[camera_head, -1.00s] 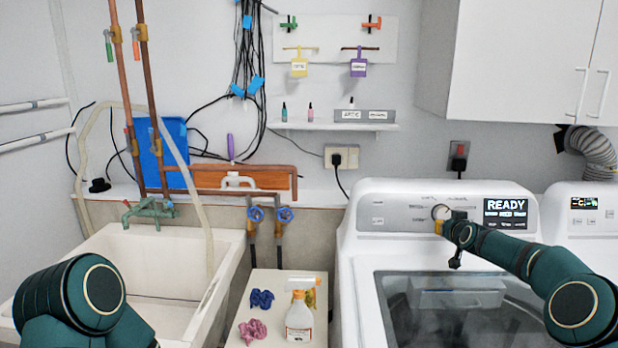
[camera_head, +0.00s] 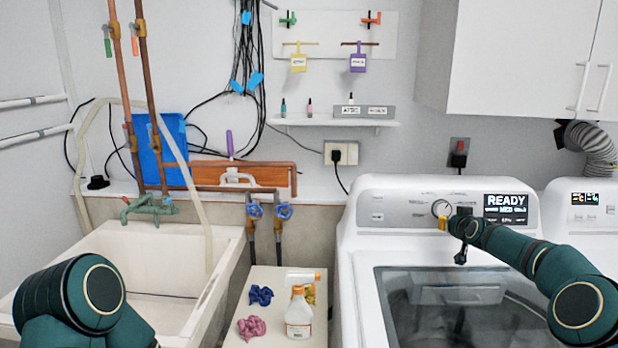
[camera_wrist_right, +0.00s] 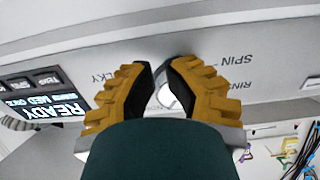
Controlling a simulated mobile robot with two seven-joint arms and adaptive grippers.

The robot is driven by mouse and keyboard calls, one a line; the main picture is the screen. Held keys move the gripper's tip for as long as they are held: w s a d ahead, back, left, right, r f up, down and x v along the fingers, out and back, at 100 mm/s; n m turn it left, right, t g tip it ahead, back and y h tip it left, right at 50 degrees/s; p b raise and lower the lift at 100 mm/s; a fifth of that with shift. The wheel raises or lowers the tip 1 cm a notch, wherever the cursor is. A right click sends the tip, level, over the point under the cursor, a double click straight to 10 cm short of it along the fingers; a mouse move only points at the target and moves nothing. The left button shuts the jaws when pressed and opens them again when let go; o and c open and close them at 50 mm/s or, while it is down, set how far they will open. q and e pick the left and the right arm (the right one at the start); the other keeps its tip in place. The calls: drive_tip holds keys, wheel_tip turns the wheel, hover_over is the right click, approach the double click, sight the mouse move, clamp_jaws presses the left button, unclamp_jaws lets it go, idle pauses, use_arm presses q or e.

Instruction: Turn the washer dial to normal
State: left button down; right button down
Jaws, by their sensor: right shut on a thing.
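The washer (camera_head: 365,195) stands at the right, with a grey control panel across its top back. Its round silver dial (camera_head: 440,207) sits left of the lit screen (camera_head: 506,208), which reads READY. My right gripper (camera_head: 444,223) is at the dial, coming from the right. In the right wrist view its yellow-and-black fingers (camera_wrist_right: 158,80) are shut on the dial (camera_wrist_right: 166,95), one on each side. The words SPIN and RINSE show beside the dial there. The dial's pointer position is too small to read. My left arm shows at lower left; its gripper is out of view.
A second white machine (camera_head: 585,225) stands right of the washer. A small table (camera_head: 262,325) with a spray bottle (camera_head: 299,315) and cloths (camera_head: 260,295) stands between the washer and the sink (camera_head: 75,265). A white cabinet (camera_head: 510,70) hangs above.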

drive_tip(key=shift+d+f, duration=0.25)
drive_tip(key=shift+s+d+f+b, duration=0.15)
drive_tip(key=shift+f+b, duration=0.25)
drive_tip(key=shift+b, duration=0.25)
drive_tip(key=shift+s+f, duration=0.1)
drive_tip(key=shift+s, duration=0.35)
drive_tip(key=shift+r+v, duration=0.2)
drive_tip(key=shift+v, duration=1)
drive_tip(key=shift+r+v, duration=0.15)
drive_tip(key=shift+v, duration=1.1)
drive_tip(key=shift+w, duration=0.2)
